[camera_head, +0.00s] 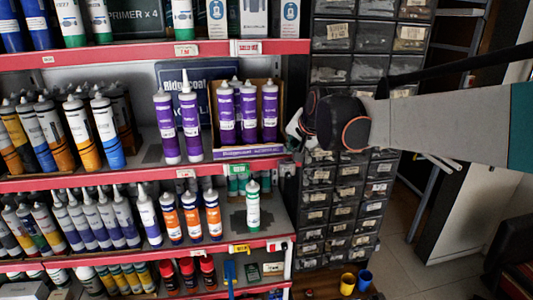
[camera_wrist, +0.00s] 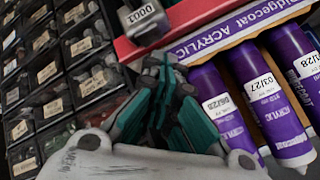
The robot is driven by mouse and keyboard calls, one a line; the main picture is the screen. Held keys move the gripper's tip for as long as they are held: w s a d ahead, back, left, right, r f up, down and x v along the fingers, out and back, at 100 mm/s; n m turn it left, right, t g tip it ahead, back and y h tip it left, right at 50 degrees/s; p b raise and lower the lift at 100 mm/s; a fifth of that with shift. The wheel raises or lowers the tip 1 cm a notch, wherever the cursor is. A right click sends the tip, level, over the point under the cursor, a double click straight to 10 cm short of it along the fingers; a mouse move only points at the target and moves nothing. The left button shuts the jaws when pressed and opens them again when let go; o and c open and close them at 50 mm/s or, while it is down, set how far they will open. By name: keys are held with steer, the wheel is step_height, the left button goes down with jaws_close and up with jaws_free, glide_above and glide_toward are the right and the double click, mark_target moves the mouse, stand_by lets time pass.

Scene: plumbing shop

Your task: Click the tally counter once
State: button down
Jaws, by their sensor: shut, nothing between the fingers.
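The tally counter (camera_wrist: 146,20) is a small dark grey box at the top of the wrist view, at the end of the red shelf edge. Its white display appears to read 0001. My gripper (camera_wrist: 165,68) is shut and empty, its teal-padded fingers together. Its tips lie just below the counter in the wrist view, with a small gap seeming to part them; the exact distance is unclear. In the head view, my gripper (camera_head: 294,128) is at the right end of the middle shelf, and I cannot make out the counter there.
Purple acrylic tubes (camera_wrist: 264,98) stand in a purple-edged carton close beside my gripper. A red-edged shelf (camera_head: 130,182) holds more tubes to the left. Black parts drawers (camera_head: 342,195) stand to the right. Open floor (camera_head: 405,245) shows at lower right.

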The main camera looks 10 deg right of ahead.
mark_target(291, 160)
steer(key=shift+s, duration=0.15)
step_height(291, 160, up, 6)
steer(key=p, duration=0.3)
steer(key=shift+a+p, duration=0.15)
steer(key=shift+p, duration=0.25)
stand_by(0.4)
steer(key=s+f+n+b, duration=0.2)
steer(key=s+f+b, duration=0.8)
steer(key=f, duration=0.4)
steer(key=s+f+n+g+b, duration=0.1)
steer(key=s+f+n+b, duration=0.2)
steer(key=s+f+b, duration=0.8)
steer(key=s+f+n+g+h+b, duration=0.1)
steer(key=s+f+n+b, duration=0.1)
steer(key=s+f+b, duration=0.8)
step_height(291, 160, down, 9)
steer(key=shift+s+a+r+n, duration=0.2)
steer(key=shift+s+a+n, duration=0.2)
steer(key=shift+s, duration=0.85)
